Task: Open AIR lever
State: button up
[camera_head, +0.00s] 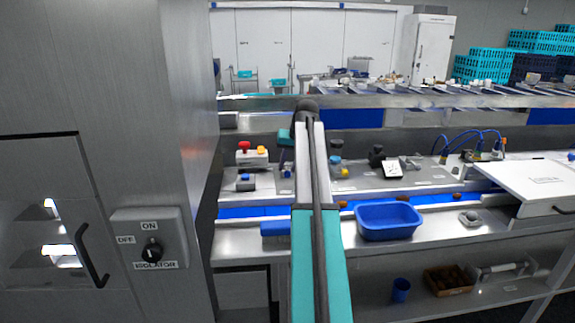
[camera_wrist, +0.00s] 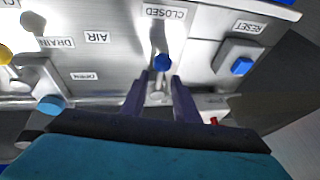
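The AIR lever shows in the wrist view as a pale metal arm with a blue knob (camera_wrist: 162,62), on a grey panel whose labels appear upside down. The lever lies by the CLOSED label (camera_wrist: 164,12); the OPEN label (camera_wrist: 85,76) is lower left, near the AIR label (camera_wrist: 97,37). My gripper (camera_wrist: 160,77) is open, with one dark finger on each side of the lever near the knob. I cannot tell whether either finger touches it. In the head view my arm hides most of this spot.
A blue RESET button (camera_wrist: 241,67) sits right of the lever in the wrist view. The DRAIN label (camera_wrist: 54,42) and other knobs are at left. In the head view, a red emergency button (camera_head: 244,146) and a blue tub (camera_head: 387,220) flank my arm.

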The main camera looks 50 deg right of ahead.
jog(key=shift+w+f, duration=0.15)
jog(key=shift+f, duration=0.2)
jog(key=shift+c, duration=0.4)
grip_shut()
